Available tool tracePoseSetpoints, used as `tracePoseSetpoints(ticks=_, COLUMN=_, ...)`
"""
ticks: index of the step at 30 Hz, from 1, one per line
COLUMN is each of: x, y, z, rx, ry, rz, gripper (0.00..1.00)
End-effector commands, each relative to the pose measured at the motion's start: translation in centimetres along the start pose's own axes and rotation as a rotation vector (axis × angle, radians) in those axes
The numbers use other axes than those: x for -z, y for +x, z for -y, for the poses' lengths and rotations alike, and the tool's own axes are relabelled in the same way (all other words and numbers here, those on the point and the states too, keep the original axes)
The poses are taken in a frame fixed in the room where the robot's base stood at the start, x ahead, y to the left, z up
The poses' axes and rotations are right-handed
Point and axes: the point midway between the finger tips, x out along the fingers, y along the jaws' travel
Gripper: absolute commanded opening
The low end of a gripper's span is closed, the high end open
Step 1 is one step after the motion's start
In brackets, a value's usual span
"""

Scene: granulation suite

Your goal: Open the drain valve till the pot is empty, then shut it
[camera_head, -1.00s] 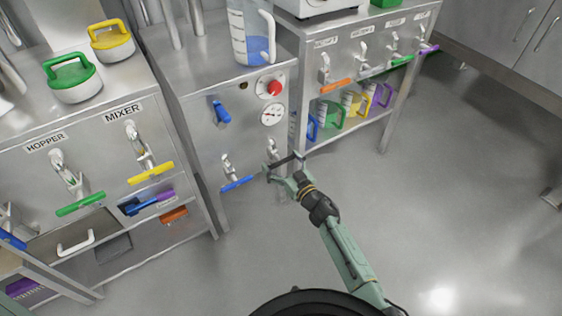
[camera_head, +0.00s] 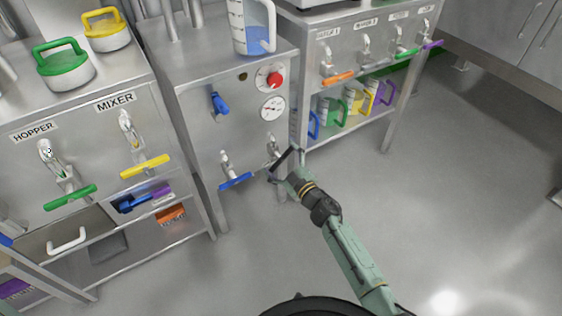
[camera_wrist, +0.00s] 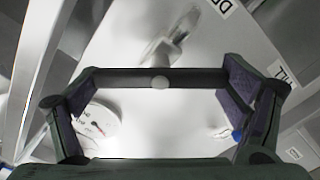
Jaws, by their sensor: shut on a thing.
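The drain valve (camera_head: 273,143) is a steel tap low on the right of the steel cabinet's front, with a black bar handle (camera_head: 284,161). My gripper (camera_head: 284,167) is shut on this handle. In the wrist view the bar (camera_wrist: 130,79) spans between my two fingers (camera_wrist: 160,85), one at each end, with the tap (camera_wrist: 172,45) behind it. The bar stands steeply tilted in the head view. A label beginning "DR" (camera_wrist: 222,6) is partly cut off. The pot's inside and any flow from the outlet cannot be seen.
Left of it is a tap with a blue handle (camera_head: 235,181). Above are a red knob (camera_head: 275,79), a dial gauge (camera_head: 272,108) and a blue lever (camera_head: 220,103). A jug with blue liquid (camera_head: 252,30) stands on top. The floor (camera_head: 440,190) at right is clear.

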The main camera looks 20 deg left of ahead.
Motion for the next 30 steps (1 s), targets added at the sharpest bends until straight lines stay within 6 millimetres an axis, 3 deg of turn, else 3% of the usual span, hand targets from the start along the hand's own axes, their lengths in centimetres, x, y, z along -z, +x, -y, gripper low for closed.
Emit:
tracePoseSetpoints(ticks=18, x=-0.13, y=0.01, z=0.41, rx=0.000, ry=-0.577, rz=-0.002, gripper=0.63)
tracePoseSetpoints(ticks=30, x=-0.17, y=0.01, z=0.46, rx=0.001, ry=-0.833, rz=-0.001, gripper=0.63)
